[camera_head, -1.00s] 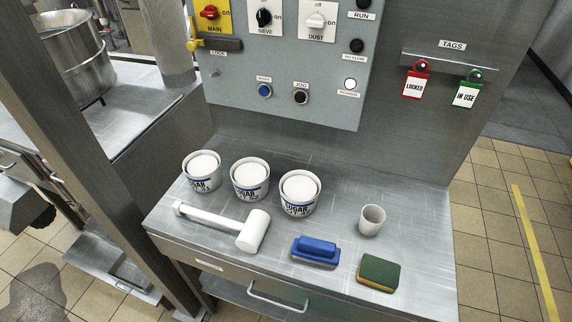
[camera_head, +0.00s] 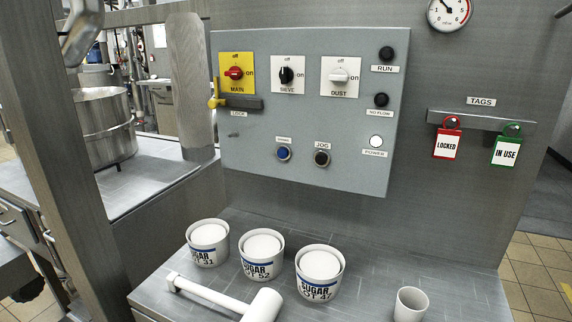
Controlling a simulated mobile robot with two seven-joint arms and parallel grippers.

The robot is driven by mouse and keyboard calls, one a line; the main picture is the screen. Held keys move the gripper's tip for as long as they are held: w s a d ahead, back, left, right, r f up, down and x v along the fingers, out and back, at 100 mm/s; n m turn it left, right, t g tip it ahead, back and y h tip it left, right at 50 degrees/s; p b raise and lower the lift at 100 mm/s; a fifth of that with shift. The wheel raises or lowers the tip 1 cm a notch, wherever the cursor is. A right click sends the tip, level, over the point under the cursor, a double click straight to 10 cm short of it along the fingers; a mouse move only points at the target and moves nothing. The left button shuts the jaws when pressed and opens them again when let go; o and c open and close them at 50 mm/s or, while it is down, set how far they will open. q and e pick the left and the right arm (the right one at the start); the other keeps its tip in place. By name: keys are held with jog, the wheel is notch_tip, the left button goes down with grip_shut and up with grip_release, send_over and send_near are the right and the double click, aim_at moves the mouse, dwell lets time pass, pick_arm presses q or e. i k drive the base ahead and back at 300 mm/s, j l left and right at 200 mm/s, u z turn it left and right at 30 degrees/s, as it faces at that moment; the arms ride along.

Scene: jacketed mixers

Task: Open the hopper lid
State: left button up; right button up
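No hopper lid can be made out in this view. A round steel vessel (camera_head: 101,128) stands at the left behind an upright post, partly hidden by it; I cannot tell whether it is part of the hopper. A curved metal piece (camera_head: 80,30) shows at the top left, cut off by the frame. Neither of my grippers is in view.
A grey control panel (camera_head: 246,165) with switches and buttons is on the wall. Two tags hang from a rack (camera_head: 480,123) at right.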

aim_at(128, 185)
jog(key=z, duration=0.7)
jog(key=j+z, duration=0.25)
jog(key=j, duration=0.15)
jog(key=k+j+z, duration=0.15)
jog(key=j+z, duration=0.15)
jog(key=k+j+z, duration=0.25)
jog(key=j, duration=0.15)
jog(key=j+z, duration=0.25)
jog(key=k+j+z, duration=0.55)
jog(key=k+j, duration=0.85)
jog(key=j, duration=0.15)
